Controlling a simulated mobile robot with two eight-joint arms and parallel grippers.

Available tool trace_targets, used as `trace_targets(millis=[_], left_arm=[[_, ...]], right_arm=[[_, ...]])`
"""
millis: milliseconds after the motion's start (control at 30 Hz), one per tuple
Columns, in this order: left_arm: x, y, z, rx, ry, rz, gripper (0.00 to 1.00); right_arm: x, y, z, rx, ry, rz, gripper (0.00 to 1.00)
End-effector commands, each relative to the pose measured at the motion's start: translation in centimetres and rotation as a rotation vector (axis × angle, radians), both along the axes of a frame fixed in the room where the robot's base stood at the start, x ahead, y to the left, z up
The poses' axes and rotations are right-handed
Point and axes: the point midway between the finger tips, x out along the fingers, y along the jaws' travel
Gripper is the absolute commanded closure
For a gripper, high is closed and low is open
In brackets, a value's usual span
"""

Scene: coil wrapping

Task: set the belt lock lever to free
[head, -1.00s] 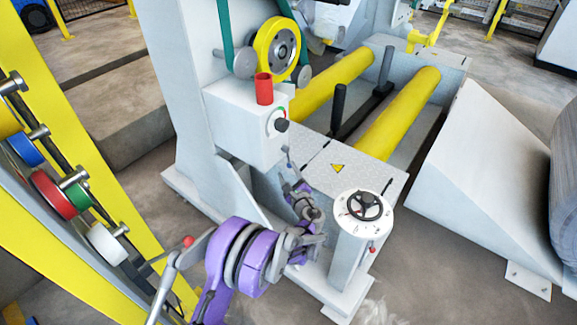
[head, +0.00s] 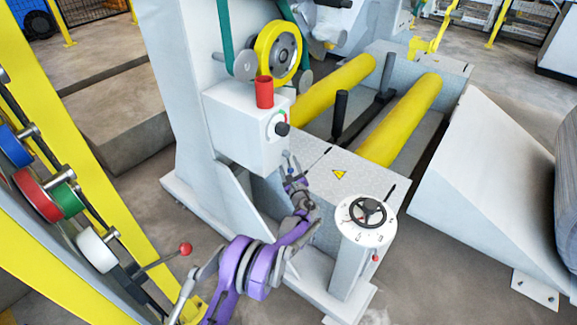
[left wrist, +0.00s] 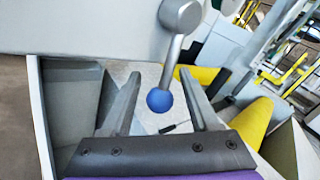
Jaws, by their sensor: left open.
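A short grey lever with a blue ball knob (left wrist: 160,100) hangs from a round grey pivot in the left wrist view. No label on it can be read. In the head view it shows only as a small shape below the grey control box (head: 238,135). My left gripper (head: 289,168) is close under that box, at the end of my purple arm. In the left wrist view my left gripper (left wrist: 159,73) is open, and the knob appears between its two fingers. Whether they touch it, I cannot tell. My right gripper is not in view.
A red cylinder (head: 264,92) and a black knob (head: 282,129) are on the box. A pedestal with a black handwheel (head: 367,212) stands right of my gripper. Yellow rollers (head: 400,120) lie behind. A red-knobbed lever (head: 185,248) is at the left, near my arm.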

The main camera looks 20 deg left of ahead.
Motion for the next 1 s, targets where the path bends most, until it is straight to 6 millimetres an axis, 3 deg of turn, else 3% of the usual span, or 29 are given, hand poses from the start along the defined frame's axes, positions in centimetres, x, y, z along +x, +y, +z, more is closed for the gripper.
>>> trace_targets(millis=[333,667,1000], left_arm=[[0.33,0.25,0.03,0.0,0.0,0.0,0.4],[0.31,0.22,0.03,0.0,0.0,0.0,1.0],[0.3,0.21,0.02,0.0,0.0,0.0,1.0]], right_arm=[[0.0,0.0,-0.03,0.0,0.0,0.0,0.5],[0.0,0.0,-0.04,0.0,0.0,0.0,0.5],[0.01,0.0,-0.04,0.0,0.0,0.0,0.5]])
